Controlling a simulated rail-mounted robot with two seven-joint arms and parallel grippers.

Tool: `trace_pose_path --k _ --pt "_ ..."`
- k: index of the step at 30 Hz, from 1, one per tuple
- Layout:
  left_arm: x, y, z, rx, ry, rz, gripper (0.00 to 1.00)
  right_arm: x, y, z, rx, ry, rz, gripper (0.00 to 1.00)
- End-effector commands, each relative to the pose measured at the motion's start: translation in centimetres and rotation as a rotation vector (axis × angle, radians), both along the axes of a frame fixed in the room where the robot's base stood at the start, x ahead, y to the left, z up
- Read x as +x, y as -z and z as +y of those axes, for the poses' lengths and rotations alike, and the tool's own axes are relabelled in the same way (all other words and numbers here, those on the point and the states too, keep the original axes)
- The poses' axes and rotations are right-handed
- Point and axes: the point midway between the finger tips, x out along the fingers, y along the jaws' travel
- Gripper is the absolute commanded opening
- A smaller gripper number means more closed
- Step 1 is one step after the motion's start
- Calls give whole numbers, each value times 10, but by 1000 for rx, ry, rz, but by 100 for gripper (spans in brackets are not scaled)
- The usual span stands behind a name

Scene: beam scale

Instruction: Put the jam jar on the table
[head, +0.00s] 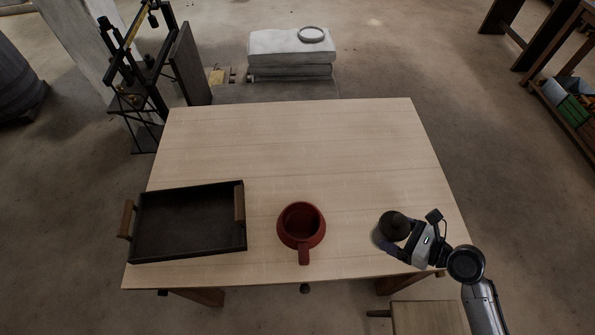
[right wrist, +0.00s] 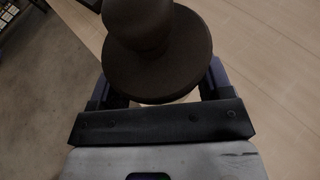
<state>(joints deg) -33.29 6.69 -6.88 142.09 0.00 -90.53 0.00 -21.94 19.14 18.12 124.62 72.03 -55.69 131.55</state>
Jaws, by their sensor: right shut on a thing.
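My right gripper (head: 392,246) is at the front right of the table (head: 290,140). It is shut on a dark brown, round thing with a knob (head: 394,224). The right wrist view shows the knob and broad round disc of this thing (right wrist: 155,65) between the fingers (right wrist: 155,95). I cannot tell whether it is the jam jar; no other jar shows. Its underside is hidden, so I cannot tell whether it touches the table top. My left gripper is not in view.
A red mug (head: 301,221) stands at the table's front middle. A dark tray with wooden handles (head: 190,187) lies at the front left, empty. The back half of the table is clear. A dark metal frame (head: 140,70) stands beyond the back left corner.

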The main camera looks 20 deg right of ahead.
Motion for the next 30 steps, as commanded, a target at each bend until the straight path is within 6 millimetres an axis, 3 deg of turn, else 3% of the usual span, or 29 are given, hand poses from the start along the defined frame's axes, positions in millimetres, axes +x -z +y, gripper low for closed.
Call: trace_pose_path --k 6,16,20,30 --pt "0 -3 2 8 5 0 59 -22 15 -19 -17 51 7 34" --pt "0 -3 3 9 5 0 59 -27 22 -26 -24 73 5 34" --pt "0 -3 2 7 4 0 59 -13 30 -20 -22 74 4 34" --pt "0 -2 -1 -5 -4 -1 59 47 70 9 -21 74 6 34"
